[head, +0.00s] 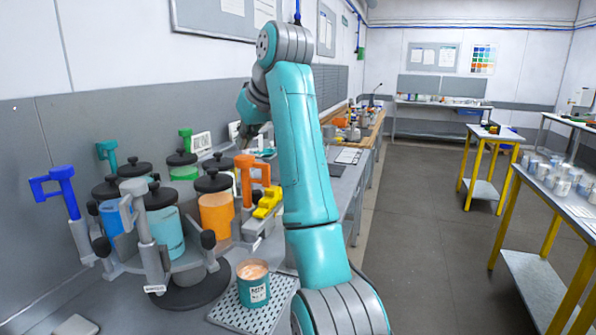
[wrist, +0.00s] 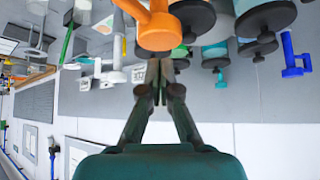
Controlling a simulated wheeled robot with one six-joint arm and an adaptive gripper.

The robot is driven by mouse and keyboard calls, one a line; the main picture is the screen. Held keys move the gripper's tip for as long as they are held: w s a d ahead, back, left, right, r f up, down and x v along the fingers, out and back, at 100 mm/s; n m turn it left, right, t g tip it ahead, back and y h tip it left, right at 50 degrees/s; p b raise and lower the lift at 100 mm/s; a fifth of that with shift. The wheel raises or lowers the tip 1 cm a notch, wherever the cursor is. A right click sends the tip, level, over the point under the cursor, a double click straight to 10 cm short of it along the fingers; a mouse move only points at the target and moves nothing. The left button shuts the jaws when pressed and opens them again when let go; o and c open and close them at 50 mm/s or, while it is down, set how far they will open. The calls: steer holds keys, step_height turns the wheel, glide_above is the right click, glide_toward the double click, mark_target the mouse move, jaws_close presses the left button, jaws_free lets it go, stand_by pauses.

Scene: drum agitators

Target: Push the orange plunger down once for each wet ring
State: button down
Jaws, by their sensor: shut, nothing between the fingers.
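The orange plunger (head: 254,174) stands upright with its handle above the orange drum (head: 216,213) in the head view. It shows at the top of the wrist view (wrist: 156,28), close to my fingertips. My gripper (wrist: 157,78) is shut and empty, with a visible gap to the orange handle. In the head view my gripper is small and partly hidden near the plunger's top. An open can (head: 253,291) with pale peach contents and a printed label stands in front of the drums. I cannot make out any wet rings.
A blue plunger (head: 62,190), a grey plunger (head: 138,220) and green and teal ones stand around the drum cluster. The can is on a perforated plate (head: 225,314). The wall is behind the drums.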

steer(key=shift+r, duration=3)
